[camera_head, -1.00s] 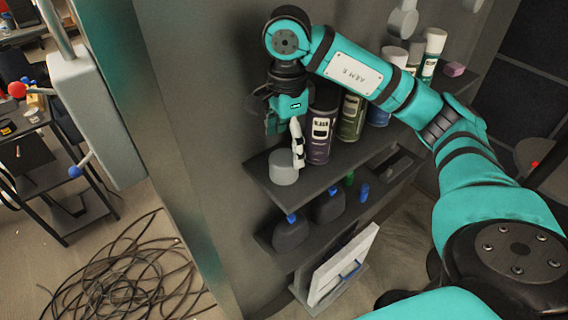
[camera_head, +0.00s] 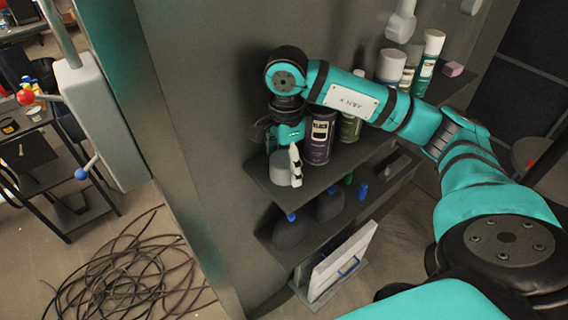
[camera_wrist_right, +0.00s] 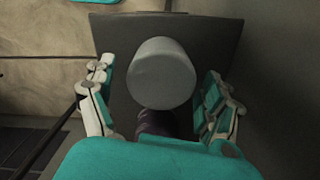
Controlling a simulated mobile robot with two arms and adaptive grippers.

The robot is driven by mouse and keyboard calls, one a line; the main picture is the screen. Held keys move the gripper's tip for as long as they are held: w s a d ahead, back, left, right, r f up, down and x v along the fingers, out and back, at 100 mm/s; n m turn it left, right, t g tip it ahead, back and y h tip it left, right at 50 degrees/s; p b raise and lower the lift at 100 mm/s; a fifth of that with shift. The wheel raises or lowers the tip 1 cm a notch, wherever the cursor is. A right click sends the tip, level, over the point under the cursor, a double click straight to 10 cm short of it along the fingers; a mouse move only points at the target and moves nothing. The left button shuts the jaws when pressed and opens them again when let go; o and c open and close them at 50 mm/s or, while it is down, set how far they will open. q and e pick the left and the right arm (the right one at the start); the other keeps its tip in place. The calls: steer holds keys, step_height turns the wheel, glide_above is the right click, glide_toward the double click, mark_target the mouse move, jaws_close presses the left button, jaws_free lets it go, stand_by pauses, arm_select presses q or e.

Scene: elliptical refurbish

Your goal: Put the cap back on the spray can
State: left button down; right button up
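The cap, a plain grey cylinder (camera_head: 278,172), stands on the upper shelf near its left end. It also shows in the right wrist view (camera_wrist_right: 162,72), between the two fingers. My right gripper (camera_head: 286,163) is open and low around the cap. In the wrist view a gap shows on each side of the cap, wider on the left. The dark purple spray can labelled black (camera_head: 319,148) stands upright just right of the gripper. Its top is partly hidden behind my arm, and its dark side shows below the cap in the wrist view (camera_wrist_right: 156,123). My left gripper is out of view.
A green can (camera_head: 350,128) stands beside the dark can, and white-topped cans (camera_head: 391,66) stand farther along the upper shelf (camera_head: 325,178). Dark bottles (camera_head: 289,232) with blue caps stand on the lower shelf. A wall lies close behind. Loose cables (camera_head: 130,270) lie on the floor.

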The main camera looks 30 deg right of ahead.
mark_target(287, 162)
steer(key=c, duration=0.7)
steer(key=shift+r+b, duration=0.35)
steer(key=shift+r, duration=0.15)
step_height(287, 162, up, 2)
steer(key=shift+r+b, duration=0.1)
steer(key=shift+b, duration=0.45)
steer(key=shift+s+a+b, duration=0.25)
steer(key=shift+s+b, duration=0.05)
steer(key=shift+s, duration=0.25)
steer(key=s+a+b, duration=0.1)
steer(key=s+a, duration=0.1)
steer(key=s, duration=0.2)
steer(key=s+a+r, duration=0.1)
steer(key=s+a, duration=0.1)
steer(key=s, duration=0.3)
steer(key=s+a+r+b, duration=0.1)
steer(key=s+a, duration=0.1)
steer(key=s, duration=0.2)
steer(key=shift+s+b, duration=0.35)
steer(key=shift+f, duration=0.1)
